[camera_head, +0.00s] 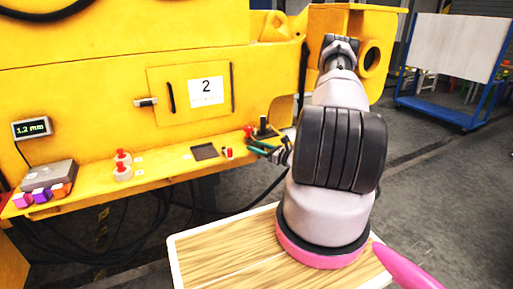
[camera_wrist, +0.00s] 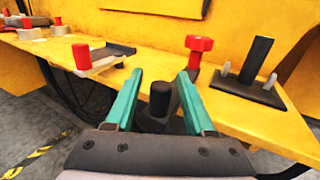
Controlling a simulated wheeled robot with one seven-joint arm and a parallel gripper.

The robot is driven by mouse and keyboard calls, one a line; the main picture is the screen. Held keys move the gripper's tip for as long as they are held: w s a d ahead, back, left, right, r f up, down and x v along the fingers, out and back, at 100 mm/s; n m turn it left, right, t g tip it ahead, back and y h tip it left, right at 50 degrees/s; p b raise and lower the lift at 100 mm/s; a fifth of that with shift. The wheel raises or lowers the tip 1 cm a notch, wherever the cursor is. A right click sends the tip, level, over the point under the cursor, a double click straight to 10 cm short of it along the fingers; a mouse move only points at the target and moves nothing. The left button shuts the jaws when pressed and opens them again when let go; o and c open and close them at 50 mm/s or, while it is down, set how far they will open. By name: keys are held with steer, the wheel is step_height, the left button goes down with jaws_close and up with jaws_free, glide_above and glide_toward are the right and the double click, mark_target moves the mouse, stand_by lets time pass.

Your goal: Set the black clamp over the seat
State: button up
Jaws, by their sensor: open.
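A black round handle on a dark base (camera_wrist: 160,98), which looks like the black clamp, stands between my fingers in the wrist view. My gripper (camera_wrist: 158,92) is open, its two teal fingers on either side of the handle with gaps. In the head view my gripper (camera_head: 264,149) is at the right end of the yellow ledge, and the clamp cannot be made out there. A black base with an upright post and two grey pins (camera_wrist: 262,92) is to the right of my gripper. A flat dark plate (camera_wrist: 116,50) lies to the left; which is the seat I cannot tell.
A red knob (camera_wrist: 198,46) stands just beyond my fingers. A red-capped pale piece (camera_wrist: 84,58) lies by the dark plate. Two more red-capped pieces (camera_head: 122,166), a grey box (camera_head: 50,174) and a 1.2 mm display (camera_head: 32,128) are farther left on the yellow machine.

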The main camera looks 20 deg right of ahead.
steer(key=shift+w+a, duration=0.1)
jaws_close()
stand_by(1.4)
